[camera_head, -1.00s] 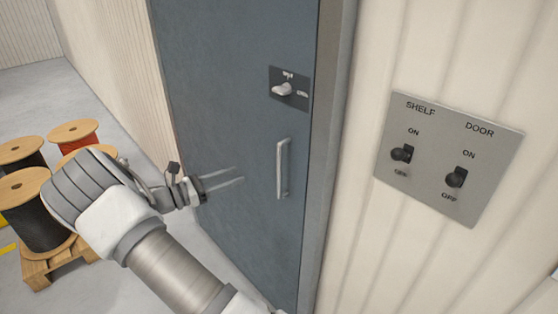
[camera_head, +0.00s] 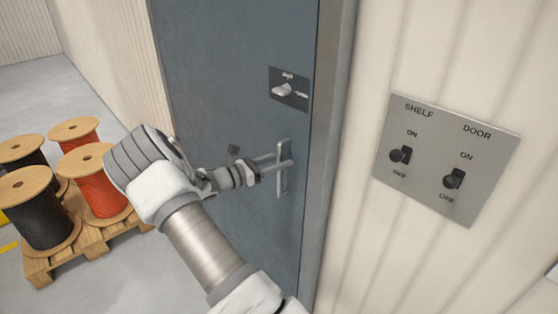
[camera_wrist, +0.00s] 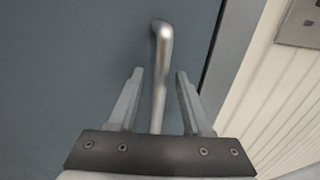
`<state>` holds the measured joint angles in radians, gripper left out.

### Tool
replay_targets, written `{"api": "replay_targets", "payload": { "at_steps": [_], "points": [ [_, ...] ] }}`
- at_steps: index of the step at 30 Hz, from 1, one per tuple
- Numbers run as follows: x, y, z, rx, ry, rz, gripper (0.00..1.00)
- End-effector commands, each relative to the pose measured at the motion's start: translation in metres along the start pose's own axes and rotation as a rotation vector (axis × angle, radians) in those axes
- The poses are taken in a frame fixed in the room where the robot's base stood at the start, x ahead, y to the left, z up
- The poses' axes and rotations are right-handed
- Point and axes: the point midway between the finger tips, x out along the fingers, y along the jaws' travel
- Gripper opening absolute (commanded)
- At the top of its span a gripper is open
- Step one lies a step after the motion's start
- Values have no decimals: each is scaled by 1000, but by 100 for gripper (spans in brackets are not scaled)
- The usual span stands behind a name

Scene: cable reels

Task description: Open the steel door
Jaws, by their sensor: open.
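The blue-grey steel door (camera_head: 225,85) stands shut in its frame in the head view. Its vertical bar handle (camera_head: 283,182) is near the door's right edge. My gripper (camera_head: 283,162) is open at the handle, with its fingers reaching on either side of the bar. In the wrist view the handle (camera_wrist: 161,70) runs between the two spread fingers of my gripper (camera_wrist: 154,95); I see a gap on both sides. A latch plate with a small knob (camera_head: 287,89) sits on the door above the handle. The handle's lower end is hidden in the wrist view.
A grey switch panel (camera_head: 450,190) marked SHELF and DOOR, with two black switches, is on the ribbed wall right of the door. At left, a wooden pallet (camera_head: 90,243) carries several cable reels. The floor between pallet and door looks clear.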

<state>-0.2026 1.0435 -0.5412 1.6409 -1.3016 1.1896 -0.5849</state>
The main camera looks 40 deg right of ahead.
Motion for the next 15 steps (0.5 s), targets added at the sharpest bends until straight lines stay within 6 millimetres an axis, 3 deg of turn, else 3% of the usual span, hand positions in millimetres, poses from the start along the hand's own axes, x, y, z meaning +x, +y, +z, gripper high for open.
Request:
{"api": "replay_targets", "payload": {
  "at_steps": [5, 12, 13, 15],
  "points": [
    [0, 0, 0, 0, 0, 0, 48],
    [0, 0, 0, 0, -1, 0, 5],
    [0, 0, 0, 0, -1, 0, 0],
    [0, 0, 0, 0, -1, 0, 0]
  ]
}}
